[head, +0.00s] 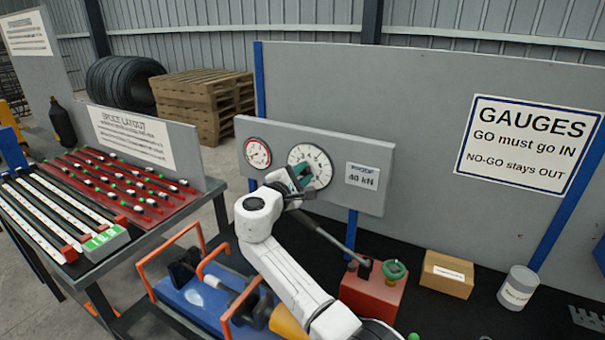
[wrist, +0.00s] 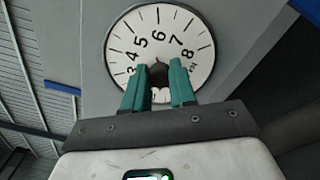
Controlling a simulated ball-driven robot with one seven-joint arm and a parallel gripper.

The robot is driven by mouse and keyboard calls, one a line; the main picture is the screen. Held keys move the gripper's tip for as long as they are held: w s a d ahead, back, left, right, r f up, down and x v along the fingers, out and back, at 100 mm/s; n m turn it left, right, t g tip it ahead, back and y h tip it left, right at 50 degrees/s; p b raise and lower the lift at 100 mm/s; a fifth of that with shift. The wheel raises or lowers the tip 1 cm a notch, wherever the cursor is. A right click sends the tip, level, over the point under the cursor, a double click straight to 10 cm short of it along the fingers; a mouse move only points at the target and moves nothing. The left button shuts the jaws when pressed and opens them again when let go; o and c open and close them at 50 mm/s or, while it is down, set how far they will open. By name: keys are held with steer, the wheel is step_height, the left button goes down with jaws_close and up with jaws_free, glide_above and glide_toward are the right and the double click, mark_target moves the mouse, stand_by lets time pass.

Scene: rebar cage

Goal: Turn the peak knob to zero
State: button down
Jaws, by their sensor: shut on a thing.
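The peak knob (wrist: 158,73) is a dark knob at the centre of a large white dial (wrist: 160,35) in the wrist view. My gripper (wrist: 157,78) has one teal finger on each side of the knob and is shut on it. Numbers 3 to 8 show around the dial; its lower part and the zero mark are hidden by the gripper. No pointer can be read clearly. In the head view my gripper (head: 300,173) is in front of the large dial (head: 317,162) and hides the knob.
A small red-rimmed gauge (head: 257,153) is left of the dial on the grey panel (head: 340,140). A proof label (head: 362,176) is right. Below are a red pump box (head: 370,294), a cardboard box (head: 447,274), a white can (head: 517,288) and a blue machine with orange bars (head: 190,295).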

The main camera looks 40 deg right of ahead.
steer(key=c, duration=0.9)
jaws_free()
steer(key=b+v, duration=0.2)
steer(key=v, duration=0.8)
steer(key=shift+s+a+b, duration=0.1)
steer(key=shift+a+b, duration=0.2)
steer(key=shift+a, duration=0.1)
